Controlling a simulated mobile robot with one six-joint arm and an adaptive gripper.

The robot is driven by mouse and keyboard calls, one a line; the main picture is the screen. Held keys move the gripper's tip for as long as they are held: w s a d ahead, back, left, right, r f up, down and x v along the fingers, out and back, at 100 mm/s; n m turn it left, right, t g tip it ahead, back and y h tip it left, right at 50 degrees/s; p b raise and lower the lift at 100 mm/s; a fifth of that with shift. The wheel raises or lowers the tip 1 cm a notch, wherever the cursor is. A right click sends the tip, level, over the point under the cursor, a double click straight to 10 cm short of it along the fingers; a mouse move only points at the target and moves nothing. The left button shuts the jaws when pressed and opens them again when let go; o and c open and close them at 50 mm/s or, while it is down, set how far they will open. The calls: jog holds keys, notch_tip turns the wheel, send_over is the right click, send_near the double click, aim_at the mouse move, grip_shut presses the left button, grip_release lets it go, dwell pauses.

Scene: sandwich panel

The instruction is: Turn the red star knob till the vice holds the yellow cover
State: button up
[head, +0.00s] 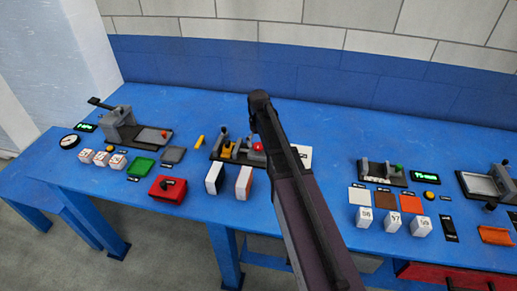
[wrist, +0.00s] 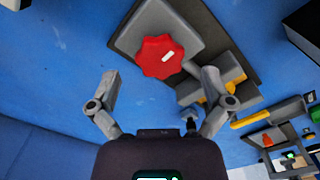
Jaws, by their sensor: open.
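The red star knob (wrist: 160,57) is in the wrist view at upper middle, on a grey block of the vice, with a pale mark on its face. In the head view the knob (head: 258,147) shows beside my arm. The grey vice (wrist: 218,80) lies right of the knob in the wrist view. The yellow cover (wrist: 227,87) sits among its grey parts; in the head view the yellow cover (head: 228,149) is left of the knob. Whether the jaws touch it I cannot tell. My gripper (wrist: 156,92) is open and empty, its fingers apart below the knob.
A yellow cylinder (head: 199,142) lies left of the vice. Two white-faced boxes, one the dark-sided box (head: 214,179), stand in front of it. A red box (head: 167,189) is further left.

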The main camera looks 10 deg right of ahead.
jog(key=shift+f+b, duration=0.65)
jog(key=shift+f, duration=0.3)
jog(key=c, duration=1.1)
